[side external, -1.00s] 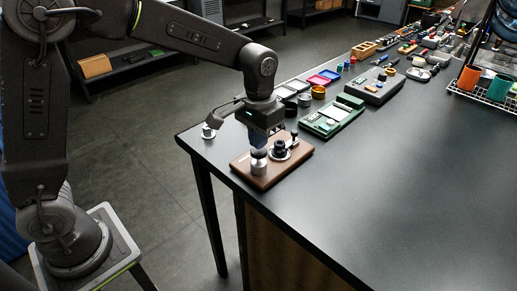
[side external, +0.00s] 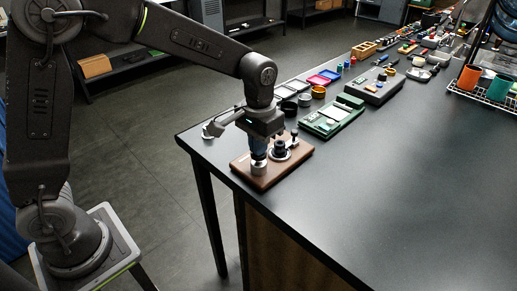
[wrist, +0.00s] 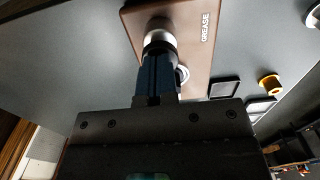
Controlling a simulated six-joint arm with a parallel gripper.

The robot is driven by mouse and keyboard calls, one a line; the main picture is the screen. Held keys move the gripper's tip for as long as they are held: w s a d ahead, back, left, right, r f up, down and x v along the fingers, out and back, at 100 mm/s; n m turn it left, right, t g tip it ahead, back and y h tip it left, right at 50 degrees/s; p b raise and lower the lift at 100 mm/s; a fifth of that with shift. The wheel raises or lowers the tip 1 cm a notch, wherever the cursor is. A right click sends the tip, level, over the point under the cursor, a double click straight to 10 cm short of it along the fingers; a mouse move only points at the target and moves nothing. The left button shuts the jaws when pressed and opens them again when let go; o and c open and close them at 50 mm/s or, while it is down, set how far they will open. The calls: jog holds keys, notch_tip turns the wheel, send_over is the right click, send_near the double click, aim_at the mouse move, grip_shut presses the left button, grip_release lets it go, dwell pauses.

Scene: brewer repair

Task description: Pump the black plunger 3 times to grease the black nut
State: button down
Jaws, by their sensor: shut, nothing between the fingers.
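A wooden board (side external: 242,166) lies near the table's front left corner, and the word GREASE shows on it in the wrist view (wrist: 198,50). The plunger's silver body (side external: 258,169) stands on its front left part. My gripper (side external: 258,154) is shut and empty, its blue fingers pointing down with their tips at the black plunger top (wrist: 160,46). They appear to touch it, and they hide much of the top. The black nut (side external: 280,149) sits on a silver ring right of the plunger. In the wrist view the ring (wrist: 183,74) is partly hidden behind my fingers.
A small post (side external: 294,137) stands at the board's far right corner. A green tray (side external: 333,119) and a grey case (side external: 374,90) lie beyond the board. Small coloured trays and cups stand behind.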

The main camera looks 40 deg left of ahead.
jog(key=shift+f, duration=0.4)
jog(key=shift+r, duration=2.75)
notch_tip(320, 180, up, 6)
jog(key=shift+f, duration=3.9)
jog(key=shift+f, duration=0.1)
